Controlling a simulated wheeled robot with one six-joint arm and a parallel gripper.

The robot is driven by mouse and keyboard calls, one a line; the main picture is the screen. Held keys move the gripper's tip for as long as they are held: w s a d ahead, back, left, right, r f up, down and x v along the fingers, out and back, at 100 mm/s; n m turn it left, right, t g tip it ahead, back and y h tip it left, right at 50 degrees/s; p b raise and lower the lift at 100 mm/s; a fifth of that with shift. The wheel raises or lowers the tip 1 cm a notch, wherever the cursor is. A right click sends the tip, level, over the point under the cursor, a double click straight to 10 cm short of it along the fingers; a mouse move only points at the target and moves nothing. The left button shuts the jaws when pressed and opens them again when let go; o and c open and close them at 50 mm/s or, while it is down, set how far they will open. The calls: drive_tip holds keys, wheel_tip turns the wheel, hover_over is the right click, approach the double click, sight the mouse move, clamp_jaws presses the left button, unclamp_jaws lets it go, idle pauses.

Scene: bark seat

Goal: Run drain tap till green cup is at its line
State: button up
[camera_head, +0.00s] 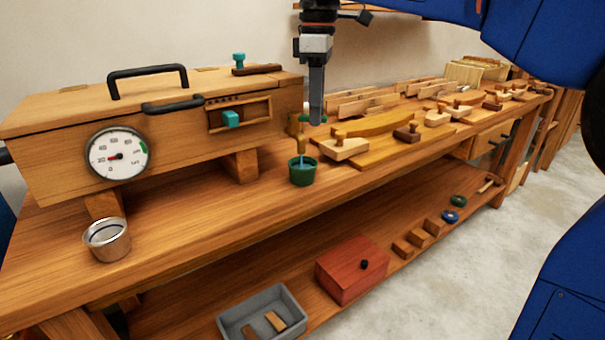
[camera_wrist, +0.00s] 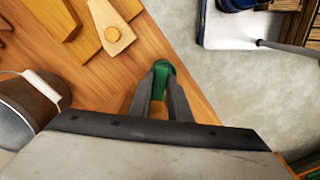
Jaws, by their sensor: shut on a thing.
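The wooden box (camera_head: 175,135) on the bench has a drain tap (camera_head: 297,127) at its right end. My gripper (camera_head: 316,122) points down at the tap and is shut on its green handle, which shows between the fingertips in the wrist view (camera_wrist: 163,68). The green cup (camera_head: 302,175) stands upright on the bench below the tap. A thin blue stream (camera_head: 301,159) runs down into the cup. The water level and the cup's line cannot be made out from here.
A round gauge (camera_head: 118,153) is on the box front. A metal cup (camera_head: 107,240) stands at the bench's left. Wooden clamps and forms (camera_head: 345,148) crowd the bench to the right. A red box (camera_head: 351,270) and grey tray (camera_head: 262,312) sit on the lower shelf.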

drive_tip(key=m, duration=0.1)
drive_tip(key=s+m, duration=0.1)
drive_tip(key=m, duration=0.1)
drive_tip(key=a+m, duration=0.1)
drive_tip(key=m, duration=0.1)
drive_tip(key=shift+s, duration=0.3)
drive_tip(key=shift+o, duration=0.2)
drive_tip(key=m, duration=0.2)
drive_tip(key=s+a+m, duration=0.1)
drive_tip(key=m, duration=0.1)
drive_tip(key=shift+s+a+m, duration=0.1)
drive_tip(key=shift+s+m, duration=0.1)
drive_tip(key=shift+m, duration=0.1)
drive_tip(key=o, duration=0.9)
drive_tip(key=shift+c, duration=0.2)
drive_tip(key=shift+r, duration=0.15)
wheel_tip(320, 180, up, 8)
